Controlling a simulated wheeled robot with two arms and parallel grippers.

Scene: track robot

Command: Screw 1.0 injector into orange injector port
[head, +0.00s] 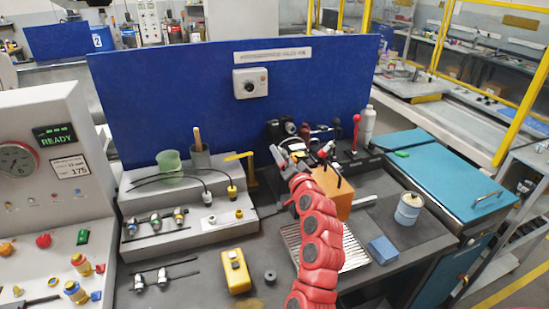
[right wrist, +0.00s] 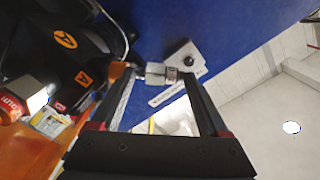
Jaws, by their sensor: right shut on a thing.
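My right gripper (head: 287,156) is above the bench, in front of the blue panel and left of the orange block (head: 336,190). In the right wrist view its two black fingers (right wrist: 160,76) close on a small silvery cylindrical piece (right wrist: 158,70), which looks like an injector; its size marking is not readable. The orange block also shows at the left of the right wrist view (right wrist: 40,145). The held piece appears apart from the block. I cannot make out the port opening. My left gripper is not in view.
A stepped grey rack (head: 190,236) at left holds several small metal fittings. Dark bottles and a red-topped lever crowd behind the block.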

